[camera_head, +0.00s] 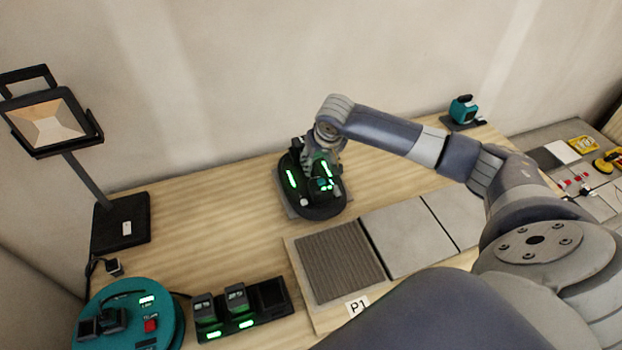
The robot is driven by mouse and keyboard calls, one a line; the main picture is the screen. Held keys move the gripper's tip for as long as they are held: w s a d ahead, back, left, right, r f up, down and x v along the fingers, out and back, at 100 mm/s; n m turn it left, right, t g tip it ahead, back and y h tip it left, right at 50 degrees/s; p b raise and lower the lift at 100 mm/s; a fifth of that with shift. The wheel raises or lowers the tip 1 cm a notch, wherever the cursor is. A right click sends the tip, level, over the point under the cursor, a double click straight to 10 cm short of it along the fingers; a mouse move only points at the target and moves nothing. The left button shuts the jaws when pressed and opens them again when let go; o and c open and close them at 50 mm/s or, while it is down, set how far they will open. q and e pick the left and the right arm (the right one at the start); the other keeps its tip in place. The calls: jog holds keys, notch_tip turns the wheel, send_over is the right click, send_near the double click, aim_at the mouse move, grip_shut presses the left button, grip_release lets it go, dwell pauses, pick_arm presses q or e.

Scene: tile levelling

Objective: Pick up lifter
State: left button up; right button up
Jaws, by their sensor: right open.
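The lifter appears to be the black, rounded device (322,207) with green lit strips, sitting on a grey pad on the wooden bench. My right arm reaches in from the right, and my right gripper (311,168) points down over the back of this device. The gripper is open and partly blends with the dark body, so I cannot tell whether its fingers touch it. My left gripper is not in view.
Grey tiles (404,239) lie in front, beside a ribbed square (340,262) marked P1. A teal round device (170,320) and a black battery dock (270,294) stand front left. A work lamp (120,224) stands at left, a small teal tool (462,110) at back right.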

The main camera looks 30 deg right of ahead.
jog(key=w+f, duration=0.1)
jog(key=f, duration=0.1)
jog(key=w+f+p, duration=0.1)
jog(key=shift+w+f, duration=0.3)
jog(key=shift+f, duration=0.3)
jog(key=shift+c, duration=0.3)
grip_shut()
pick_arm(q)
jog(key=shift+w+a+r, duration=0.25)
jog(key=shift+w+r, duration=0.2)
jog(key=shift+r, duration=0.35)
pick_arm(e)
jog(key=shift+w+d+r, duration=0.1)
jog(key=shift+w+r, duration=0.1)
jog(key=shift+w, duration=0.05)
